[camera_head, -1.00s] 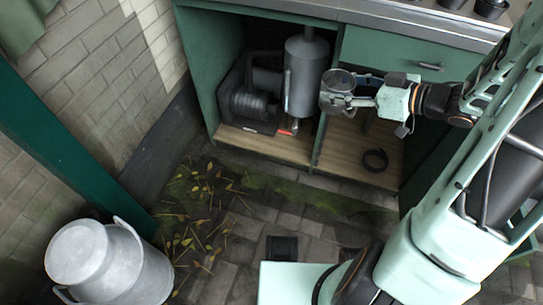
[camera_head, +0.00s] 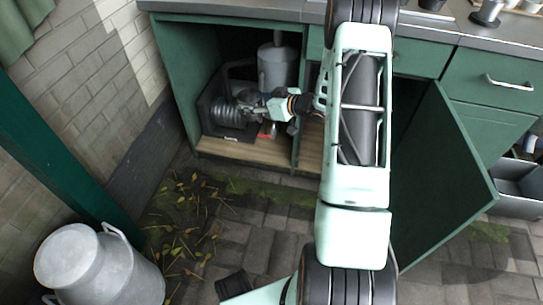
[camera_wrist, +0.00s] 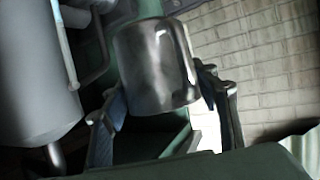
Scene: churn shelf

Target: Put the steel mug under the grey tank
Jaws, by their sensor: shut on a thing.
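The steel mug (camera_wrist: 155,65) is shiny and is held between the two blue-padded fingers of my gripper (camera_wrist: 165,110) in the wrist view. My gripper (camera_head: 252,104) is inside the open cabinet in the head view, low and in front of the grey tank; the mug is hard to make out there. The grey tank (camera_head: 277,68) is an upright cylinder, and its lower part is hidden behind my gripper. It also shows at the left of the wrist view (camera_wrist: 25,70). A red tap handle (camera_head: 268,130) shows just below my gripper.
A dark ribbed machine (camera_head: 228,112) stands left of the tank on the wooden cabinet floor (camera_head: 245,150). A cabinet divider is to the right. The green door (camera_head: 437,180) stands open at right. A milk churn (camera_head: 95,270) stands front left on the paving.

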